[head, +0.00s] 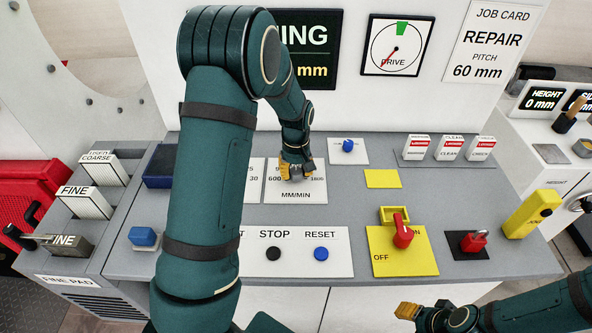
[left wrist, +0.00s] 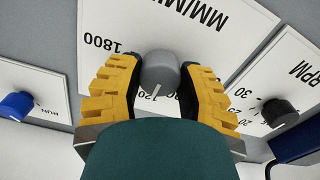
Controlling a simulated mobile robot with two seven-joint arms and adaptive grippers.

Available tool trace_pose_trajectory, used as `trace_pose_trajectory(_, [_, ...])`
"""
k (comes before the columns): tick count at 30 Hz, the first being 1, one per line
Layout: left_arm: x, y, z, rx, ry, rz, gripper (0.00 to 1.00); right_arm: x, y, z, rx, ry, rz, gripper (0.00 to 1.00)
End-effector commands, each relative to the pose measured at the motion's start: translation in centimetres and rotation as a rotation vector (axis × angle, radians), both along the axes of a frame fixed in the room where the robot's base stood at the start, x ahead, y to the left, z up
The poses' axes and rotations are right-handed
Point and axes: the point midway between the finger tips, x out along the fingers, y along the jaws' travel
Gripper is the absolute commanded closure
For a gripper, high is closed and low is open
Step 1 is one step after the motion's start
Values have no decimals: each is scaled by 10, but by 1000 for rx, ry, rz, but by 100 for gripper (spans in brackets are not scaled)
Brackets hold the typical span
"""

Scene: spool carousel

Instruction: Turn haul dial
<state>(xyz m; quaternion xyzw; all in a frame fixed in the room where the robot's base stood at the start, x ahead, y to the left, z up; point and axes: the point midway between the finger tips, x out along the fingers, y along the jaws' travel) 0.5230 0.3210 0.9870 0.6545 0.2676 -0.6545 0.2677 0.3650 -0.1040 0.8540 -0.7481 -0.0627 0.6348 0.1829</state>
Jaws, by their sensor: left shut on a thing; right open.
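The haul dial appears to be the grey round knob (left wrist: 160,72) on the white MM/MIN plate (head: 298,194), seen in the left wrist view with a white mark on its side. My left gripper (head: 297,168) has its yellow fingers on both sides of this knob and is shut on it; the fingers also show in the left wrist view (left wrist: 158,88). In the head view the gripper hides the knob. The plate carries the numbers 600 and 1800. My right gripper (head: 408,312) is open, at the bottom right, in front of the console.
An RPM knob (left wrist: 280,112) and a blue RUN knob (left wrist: 15,106) flank the plate. Black STOP (head: 273,254) and blue RESET (head: 321,253) buttons lie nearer. A red switch (head: 403,232) and a red padlock (head: 473,241) stand to the right. A DRIVE gauge (head: 395,45) hangs behind.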

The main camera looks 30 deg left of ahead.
Motion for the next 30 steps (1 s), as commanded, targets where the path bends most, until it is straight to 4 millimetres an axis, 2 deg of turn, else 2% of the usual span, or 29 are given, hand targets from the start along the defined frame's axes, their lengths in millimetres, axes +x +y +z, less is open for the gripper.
trace_pose_trajectory(5, [1,0,0,1,-2,-1,97,0,0,0,0,0,0,53])
trace_pose_trajectory(6, [1,0,0,1,-2,-1,56,0,0,0,0,0,0,53])
trace_pose_trajectory(8, [0,0,0,1,-2,-1,34,0,0,0,0,0,0,53])
trace_pose_trajectory(9, [0,0,0,0,-1,-1,28,0,0,0,0,0,0,53])
trace_pose_trajectory(20, [0,0,3,0,-1,-2,28,0,0,0,0,0,0,53])
trace_pose_trajectory(23, [1,0,13,0,-3,-2,28,0,0,0,0,0,0,53])
trace_pose_trajectory(30, [1,0,60,-1,-6,-3,28,0,0,0,0,0,0,53])
